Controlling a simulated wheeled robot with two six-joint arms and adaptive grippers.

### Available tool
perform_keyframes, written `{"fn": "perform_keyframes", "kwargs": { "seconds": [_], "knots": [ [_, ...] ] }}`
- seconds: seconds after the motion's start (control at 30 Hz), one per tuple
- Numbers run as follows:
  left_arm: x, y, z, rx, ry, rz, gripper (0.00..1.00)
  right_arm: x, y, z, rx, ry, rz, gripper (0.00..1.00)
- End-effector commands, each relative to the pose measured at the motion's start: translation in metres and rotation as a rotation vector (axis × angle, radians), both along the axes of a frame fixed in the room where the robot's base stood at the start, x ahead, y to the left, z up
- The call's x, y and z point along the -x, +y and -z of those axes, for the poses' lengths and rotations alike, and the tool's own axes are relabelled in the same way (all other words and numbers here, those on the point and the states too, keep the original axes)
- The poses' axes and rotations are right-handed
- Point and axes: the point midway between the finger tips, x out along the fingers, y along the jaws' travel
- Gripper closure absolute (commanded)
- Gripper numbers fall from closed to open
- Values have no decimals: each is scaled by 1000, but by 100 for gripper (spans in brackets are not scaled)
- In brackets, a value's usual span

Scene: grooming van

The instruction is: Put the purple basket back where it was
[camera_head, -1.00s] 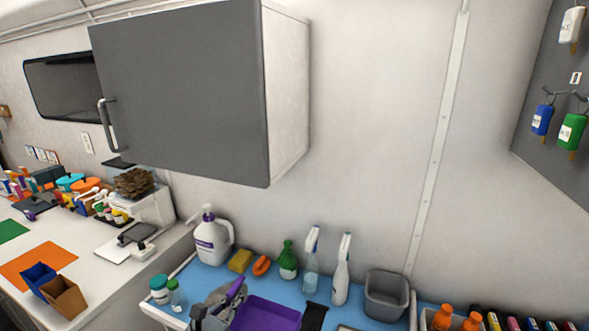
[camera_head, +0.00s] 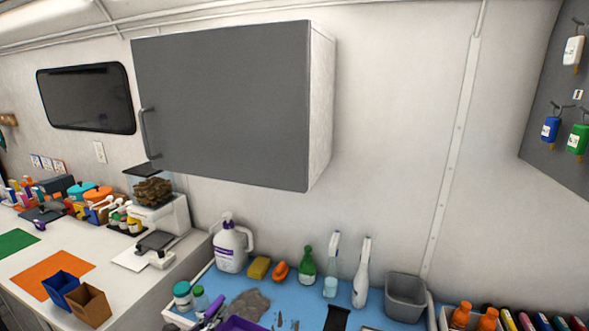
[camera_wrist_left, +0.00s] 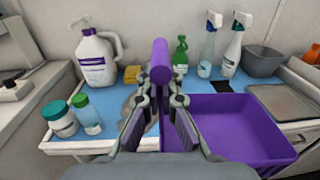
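The purple basket (camera_wrist_left: 230,125) fills the right front of the left wrist view, its open top facing up and no items visible inside. Only its rim and handle show at the bottom edge of the head view (camera_head: 245,325). My left gripper (camera_wrist_left: 160,84) has its fingertips closed on the basket's purple handle (camera_wrist_left: 160,62) at the basket's left side. The basket overlaps the front edge of the blue-topped counter (camera_head: 295,300); I cannot tell how high it is above it. My right gripper is not in view.
A white jug (camera_head: 230,248), yellow sponge (camera_head: 259,267), green bottle (camera_head: 307,265), spray bottles (camera_head: 361,275) and grey bin (camera_head: 405,297) line the back. Small jars (camera_head: 182,295) stand at left. A grey patch (camera_head: 248,303) lies on the blue surface. A cabinet (camera_head: 225,105) hangs above.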

Motion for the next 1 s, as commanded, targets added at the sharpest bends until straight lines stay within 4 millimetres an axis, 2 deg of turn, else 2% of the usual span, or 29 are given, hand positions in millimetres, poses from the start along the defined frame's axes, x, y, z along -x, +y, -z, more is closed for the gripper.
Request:
{"fn": "perform_keyframes", "kwargs": {
  "seconds": [0.3, 0.4, 0.63, 0.8, 1.0],
  "knots": [
    [1, 39, 4, -9, 3, 77, 100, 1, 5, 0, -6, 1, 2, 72],
    [10, 53, 19, -1, 9, 21, 100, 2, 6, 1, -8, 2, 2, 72],
    [15, 73, 31, 1, 4, -66, 100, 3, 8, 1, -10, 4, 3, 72],
    [18, 82, 37, 1, 3, -102, 100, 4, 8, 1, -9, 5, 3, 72],
    [21, 63, 43, 6, 0, -185, 100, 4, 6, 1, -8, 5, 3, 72]
  ]
}}
